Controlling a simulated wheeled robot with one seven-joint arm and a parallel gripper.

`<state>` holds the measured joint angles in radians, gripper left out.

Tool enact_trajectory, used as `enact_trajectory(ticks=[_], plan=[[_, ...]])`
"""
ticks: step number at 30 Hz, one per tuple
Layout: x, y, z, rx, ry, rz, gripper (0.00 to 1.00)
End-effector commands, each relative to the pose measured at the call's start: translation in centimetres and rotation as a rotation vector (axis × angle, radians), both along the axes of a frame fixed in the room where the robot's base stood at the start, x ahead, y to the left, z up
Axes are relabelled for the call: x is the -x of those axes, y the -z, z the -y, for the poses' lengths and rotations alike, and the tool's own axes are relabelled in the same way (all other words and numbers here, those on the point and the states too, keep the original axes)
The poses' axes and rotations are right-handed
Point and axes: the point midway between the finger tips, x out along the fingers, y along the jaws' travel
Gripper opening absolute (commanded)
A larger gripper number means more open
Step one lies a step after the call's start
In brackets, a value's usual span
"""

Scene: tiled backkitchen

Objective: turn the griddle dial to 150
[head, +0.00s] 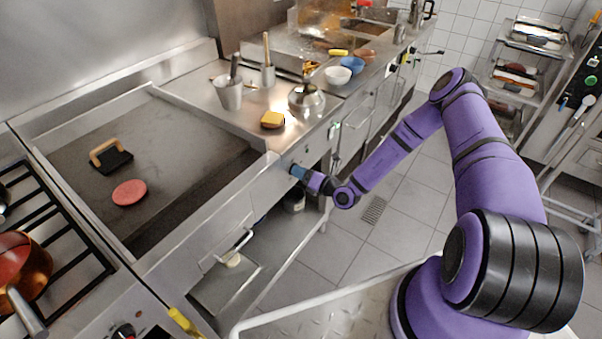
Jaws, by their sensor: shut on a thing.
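The griddle (190,155) is a wide dark plate with a raised steel surround at the left. My gripper (294,170) is at the steel front panel, just right of the griddle plate. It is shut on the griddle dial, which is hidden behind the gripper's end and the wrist. The dial's pointer and its scale marks cannot be read from here. A pink round patty (129,192) and a black press with a wooden handle (110,156) lie on the griddle plate.
A stove with a copper pan (22,268) stands at the lower left. A metal pot (306,99), a yellow sponge (272,119) and bowls (338,75) stand on the counter. A drawer handle (235,246) juts below the griddle. Tiled floor (345,250) is open in front.

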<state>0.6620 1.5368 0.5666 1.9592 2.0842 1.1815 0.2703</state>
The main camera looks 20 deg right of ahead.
Motion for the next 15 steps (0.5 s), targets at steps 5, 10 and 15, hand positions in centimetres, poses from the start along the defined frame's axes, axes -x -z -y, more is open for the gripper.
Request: enact_trajectory(ticks=[5, 10, 15], plan=[[0.09, 0.13, 0.08, -0.025, 0.001, -0.021, 0.20], [0.10, 0.14, 0.08, -0.032, 0.000, -0.027, 0.20], [0.10, 0.16, 0.08, -0.032, 0.001, -0.028, 0.20]])
